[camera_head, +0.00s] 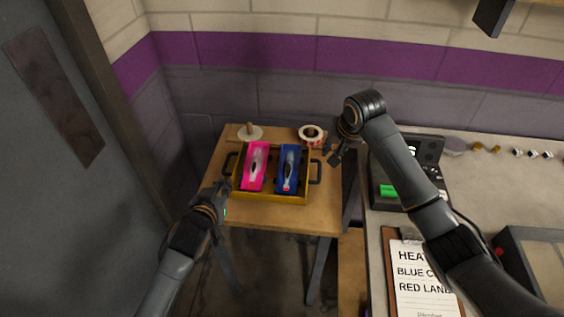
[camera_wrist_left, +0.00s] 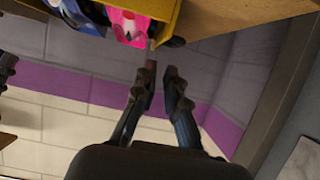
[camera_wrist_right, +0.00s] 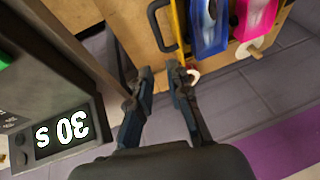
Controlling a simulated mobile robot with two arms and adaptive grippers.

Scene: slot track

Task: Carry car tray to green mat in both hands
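The yellow car tray (camera_head: 268,198) sits on a small wooden table and carries a pink car (camera_head: 255,165) and a blue car (camera_head: 289,169) side by side. It has a dark left handle (camera_head: 228,163) and a dark right handle (camera_head: 316,172). My left gripper (camera_head: 221,188) is open and empty, apart from the tray at its front left. My right gripper (camera_head: 337,157) is open and empty, to the right of the right handle. The tray edge shows in the left wrist view (camera_wrist_left: 166,14) and the right wrist view (camera_wrist_right: 181,25). I see no green mat.
A tape roll (camera_head: 311,134) and a white disc with a peg (camera_head: 249,132) stand behind the tray. A dark timer box (camera_head: 430,150) and a clipboard (camera_head: 418,275) lie on the right counter. A wall stands behind; a grey door is left.

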